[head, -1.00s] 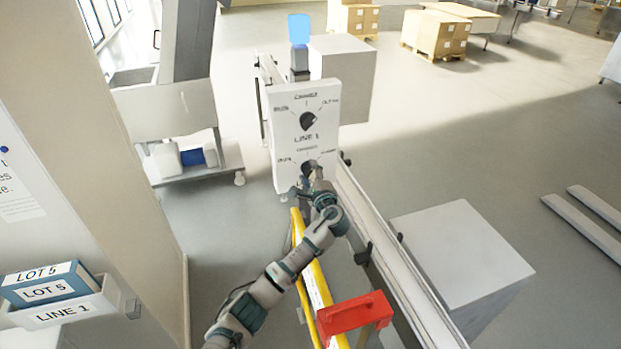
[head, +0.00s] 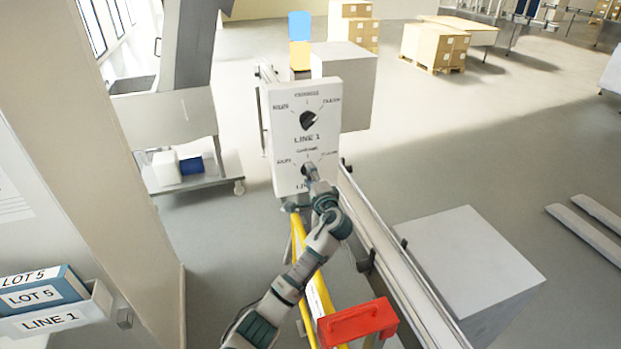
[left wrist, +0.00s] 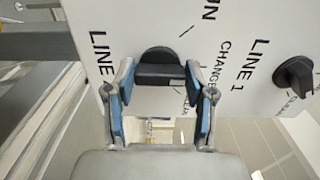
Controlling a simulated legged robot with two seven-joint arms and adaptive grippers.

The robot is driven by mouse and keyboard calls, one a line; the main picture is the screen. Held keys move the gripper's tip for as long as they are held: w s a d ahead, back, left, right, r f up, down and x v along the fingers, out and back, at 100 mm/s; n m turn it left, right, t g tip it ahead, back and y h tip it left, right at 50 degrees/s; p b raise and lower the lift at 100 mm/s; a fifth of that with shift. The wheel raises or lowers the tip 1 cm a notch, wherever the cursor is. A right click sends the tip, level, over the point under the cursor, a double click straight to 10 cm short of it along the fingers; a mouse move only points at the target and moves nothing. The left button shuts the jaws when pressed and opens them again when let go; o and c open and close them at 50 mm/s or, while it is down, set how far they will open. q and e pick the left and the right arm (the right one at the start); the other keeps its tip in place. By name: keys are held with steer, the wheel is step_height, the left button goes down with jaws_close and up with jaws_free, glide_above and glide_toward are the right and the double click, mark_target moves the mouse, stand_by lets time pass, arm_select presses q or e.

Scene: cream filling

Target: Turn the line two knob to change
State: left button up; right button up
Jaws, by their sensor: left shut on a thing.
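The white control panel (head: 283,115) stands at the centre of the head view with two black knobs. The upper knob (head: 308,120) is above the LINE 1 label. The lower, line two knob (left wrist: 160,66) sits between my left fingers in the left wrist view; its bar lies across from finger to finger. My left gripper (left wrist: 160,88) is shut on it. In the head view my left gripper (head: 316,178) partly hides this knob and its label. The line 1 knob (left wrist: 293,77) shows apart at the right of the wrist view. My right gripper is out of view.
A stack light (head: 299,42) behind the panel shows blue above orange. A conveyor rail (head: 392,262) runs right of my arm, with a grey box (head: 465,255) beside it. LOT 5 binders (head: 40,293) are at lower left.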

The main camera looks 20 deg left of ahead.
arm_select(q)
steer(key=shift+f, duration=0.35)
steer(key=o, duration=0.9)
steer(key=shift+c, duration=0.2)
steer(key=o, duration=0.3)
steer(key=shift+r, duration=0.15)
steer(key=v, duration=0.7)
steer(key=shift+s+d, duration=0.2)
steer(key=shift+d, duration=0.1)
